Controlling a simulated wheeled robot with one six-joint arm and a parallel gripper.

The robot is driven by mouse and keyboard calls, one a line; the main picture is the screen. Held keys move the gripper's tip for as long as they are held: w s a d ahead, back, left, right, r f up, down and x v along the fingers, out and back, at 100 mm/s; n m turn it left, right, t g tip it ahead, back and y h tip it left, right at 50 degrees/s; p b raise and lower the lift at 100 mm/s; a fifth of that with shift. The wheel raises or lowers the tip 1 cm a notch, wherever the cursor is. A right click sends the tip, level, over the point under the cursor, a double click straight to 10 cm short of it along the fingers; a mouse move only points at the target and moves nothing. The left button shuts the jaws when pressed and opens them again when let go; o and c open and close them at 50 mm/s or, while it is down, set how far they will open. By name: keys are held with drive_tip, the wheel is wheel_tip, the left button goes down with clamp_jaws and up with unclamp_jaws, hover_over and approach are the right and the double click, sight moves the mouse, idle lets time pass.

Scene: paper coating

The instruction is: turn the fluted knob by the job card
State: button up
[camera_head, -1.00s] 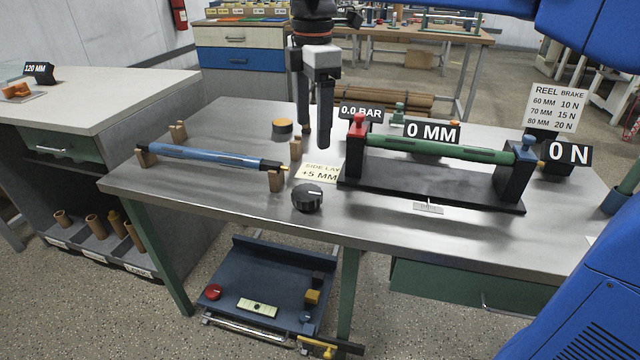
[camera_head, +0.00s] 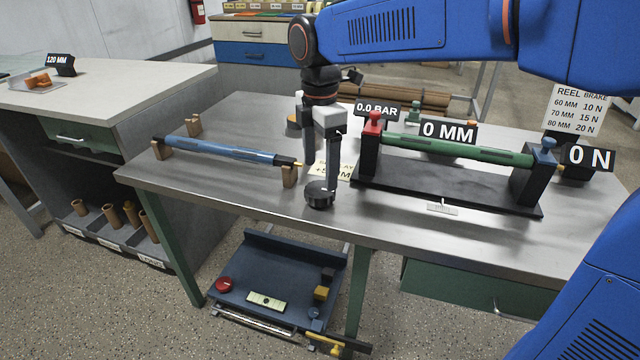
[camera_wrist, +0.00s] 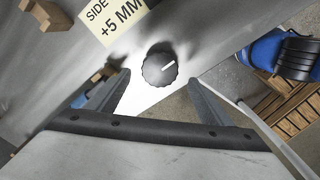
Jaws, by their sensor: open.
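The fluted knob (camera_head: 319,195) is black and round with a white pointer line, near the front edge of the steel table. In the wrist view the knob (camera_wrist: 158,68) lies ahead, between the two finger lines, its white line pointing up and right. The job card (camera_head: 340,170) lies behind it, partly hidden by my fingers; the wrist view shows the card (camera_wrist: 112,18) reading "SIDE ... +5 MM". My gripper (camera_head: 321,174) is open and empty, just above and behind the knob. I cannot tell whether a finger touches it.
A blue roller (camera_head: 215,149) rests on wooden blocks to the left. A green roller (camera_head: 450,148) sits in a black stand to the right, with displays reading 0.0 BAR, 0 MM (camera_head: 448,132) and 0 N (camera_head: 588,157). Bare tabletop (camera_head: 240,185) lies left of the knob.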

sight(320, 189)
drive_tip(key=shift+f, duration=2.8)
drive_tip(key=c, duration=1.1)
